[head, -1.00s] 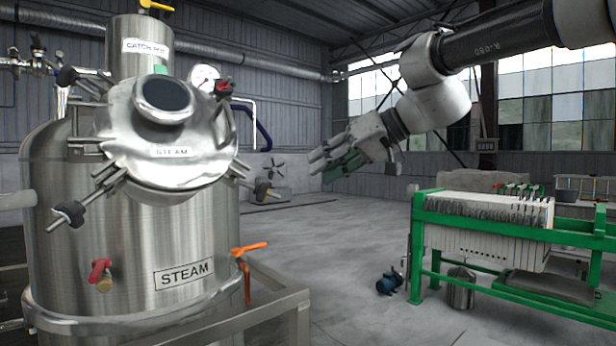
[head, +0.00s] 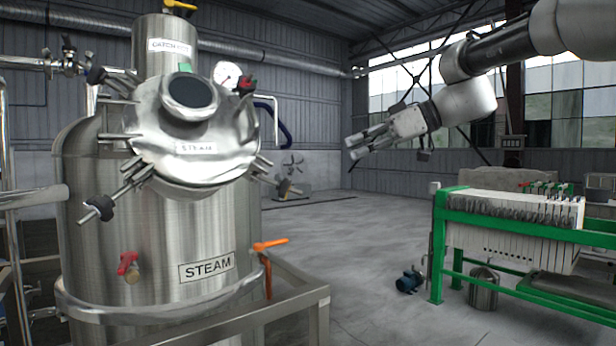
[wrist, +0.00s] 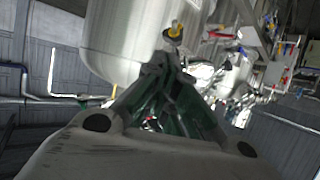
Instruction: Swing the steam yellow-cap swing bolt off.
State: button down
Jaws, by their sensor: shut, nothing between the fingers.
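Swing bolts with dark knobs sit round the lid: one at upper left (head: 96,76), one at lower left (head: 99,208). Another has a red knob (head: 245,85). The lower-right swing bolt (head: 284,188) has a dull yellowish-brown tint; whether this is the yellow cap I cannot tell. My gripper (head: 354,147) is shut and empty, in the air right of the lid and apart from it. Its fingertips (wrist: 160,62) show in the wrist view below a yellow-topped part (wrist: 175,31).
The catch pot (head: 166,45) with a yellow handle (head: 180,5) rises behind the lid. An orange valve handle (head: 270,244) and a metal rail (head: 290,298) stand at the tank's front right. A green-framed filter press (head: 440,240) is at right. Floor between is mostly clear.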

jog(key=s+n, duration=0.1)
jog(key=n, duration=0.1)
jog(key=n+g, duration=0.1)
jog(key=n, duration=0.2)
send_near(280, 185)
jog(key=a+r, duration=0.1)
jog(key=a, duration=0.1)
jog(key=shift+w+a+f+m+y, duration=0.1)
jog(key=shift+w+a+f, duration=0.15)
jog(key=shift+f, duration=0.3)
jog(key=shift+w+a+f+m+y, duration=0.1)
jog(key=shift+w+a+f, duration=0.05)
jog(key=shift+w+f, duration=0.35)
jog(key=shift+w+a+f+m+y, duration=0.1)
jog(key=shift+w+a+f, duration=0.1)
jog(key=shift+f, duration=0.4)
jog(key=shift+w+f, duration=0.75)
jog(key=shift+f, duration=0.05)
